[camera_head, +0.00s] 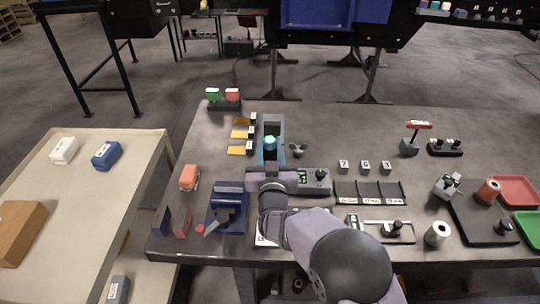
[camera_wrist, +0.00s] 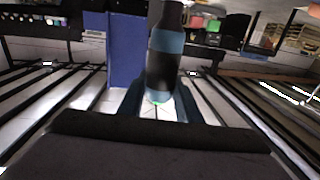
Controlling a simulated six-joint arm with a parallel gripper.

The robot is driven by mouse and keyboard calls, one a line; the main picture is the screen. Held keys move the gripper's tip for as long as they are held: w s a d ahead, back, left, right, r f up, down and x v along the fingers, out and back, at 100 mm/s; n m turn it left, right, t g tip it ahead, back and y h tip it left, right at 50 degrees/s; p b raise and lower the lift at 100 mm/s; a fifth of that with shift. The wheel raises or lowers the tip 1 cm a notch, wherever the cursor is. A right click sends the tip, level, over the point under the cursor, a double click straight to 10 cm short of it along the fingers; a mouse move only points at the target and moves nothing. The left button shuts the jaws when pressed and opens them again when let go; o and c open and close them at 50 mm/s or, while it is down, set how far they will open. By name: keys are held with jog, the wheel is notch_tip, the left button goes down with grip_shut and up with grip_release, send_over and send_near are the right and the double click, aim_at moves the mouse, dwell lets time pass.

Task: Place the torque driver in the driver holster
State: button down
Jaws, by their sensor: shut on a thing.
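The torque driver (camera_wrist: 165,55) is a black cylinder with teal bands. In the wrist view it stands between my two bluish fingers, with a small green glow at its near end. In the head view its glowing teal end (camera_head: 270,143) shows between the fingers, over the back-left part of the table. My gripper (camera_head: 271,152) is shut on it; it also shows in the wrist view (camera_wrist: 158,100). The driver's other end is hidden in the head view. I cannot tell for sure which thing is the driver holster; a blue stand (camera_head: 228,208) is left of my wrist.
A grey control box (camera_head: 315,180) is close right of my wrist. Yellow labelled pieces (camera_head: 240,135) lie left of the gripper. An orange block (camera_head: 189,177), labelled trays (camera_head: 370,192) and a dark board (camera_head: 480,212) are on the table. The back middle is mostly clear.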

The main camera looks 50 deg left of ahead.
aim_at(270, 157)
jog(key=shift+f+p, duration=0.8)
jog(key=shift+f, duration=1.35)
jog(key=c, duration=1.3)
grip_release()
jog(key=shift+r, duration=0.1)
jog(key=b+v, duration=0.4)
jog(key=v, duration=0.8)
